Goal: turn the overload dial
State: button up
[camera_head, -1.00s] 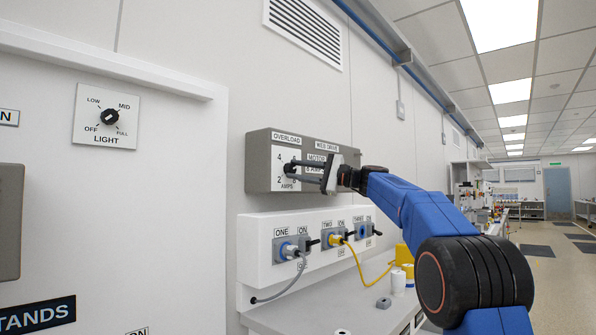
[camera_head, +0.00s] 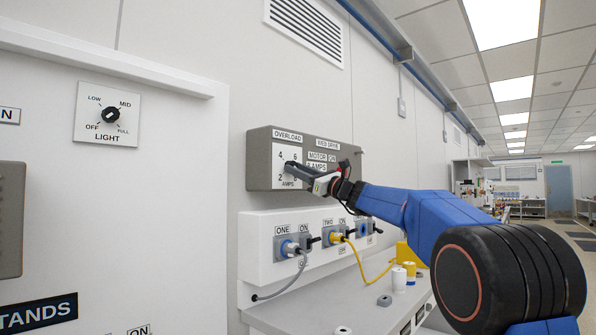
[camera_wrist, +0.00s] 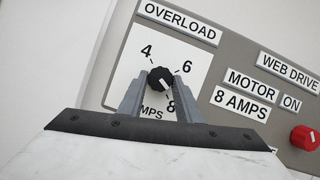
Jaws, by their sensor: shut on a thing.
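The overload dial (camera_wrist: 160,79) is a round black knob on a white plate under the OVERLOAD label, with 4, 6 and 8 visible around it in the wrist view. Its pale pointer mark points down and right, toward the 8. My gripper (camera_wrist: 161,88) has one grey finger on each side of the knob and is shut on it. In the camera_head view my gripper (camera_head: 292,168) reaches the dial plate from the right, and its fingers hide most of the knob. The lower part of the scale is partly hidden by the fingers.
The dial sits on a grey WEB DRIVE box (camera_head: 258,165) with a red knob (camera_wrist: 305,138) to its right. Below are sockets with a grey cable and a yellow cable (camera_head: 357,262). A LIGHT dial (camera_head: 110,115) is on the wall panel at left.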

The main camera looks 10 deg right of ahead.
jog(key=shift+a+m+t+h, duration=0.1)
jog(key=shift+m+t+h, duration=0.55)
jog(key=shift+m, duration=1.15)
jog(key=o, duration=1)
jog(key=shift+o, duration=0.2)
jog(key=shift+s, duration=0.1)
jog(key=v, duration=1.7)
jog(key=shift+s, duration=0.2)
